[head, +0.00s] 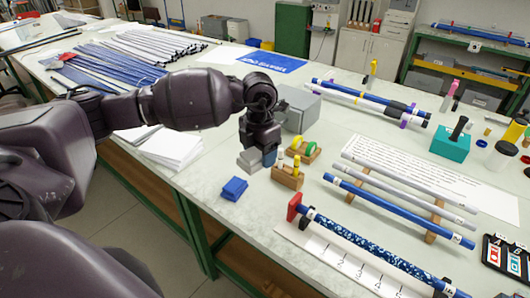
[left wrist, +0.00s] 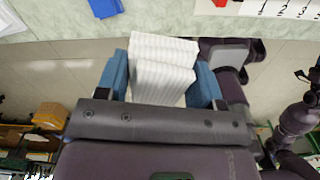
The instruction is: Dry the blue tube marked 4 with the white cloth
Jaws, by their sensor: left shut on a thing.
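My left gripper (head: 259,160) points down over the table, left of the tubes. In the left wrist view its blue fingers (left wrist: 160,75) are shut on the white cloth (left wrist: 163,60), which is folded and ribbed. A blue tube with pale speckles like drops (head: 375,244) lies at the front right, one end by a red stop (head: 294,206). Its end label is too small to read surely. Another blue tube (head: 395,208), marked 2, lies on the wooden rack behind it. The cloth is apart from both tubes. My right gripper is not in view.
A folded blue cloth (head: 234,188) lies near the front edge. Wooden holders (head: 287,178) with small coloured pieces stand right of the gripper. A grey box (head: 299,108) is behind. A numbered white strip (head: 330,262) lies under the speckled tube. A teal block (head: 450,145) stands farther right.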

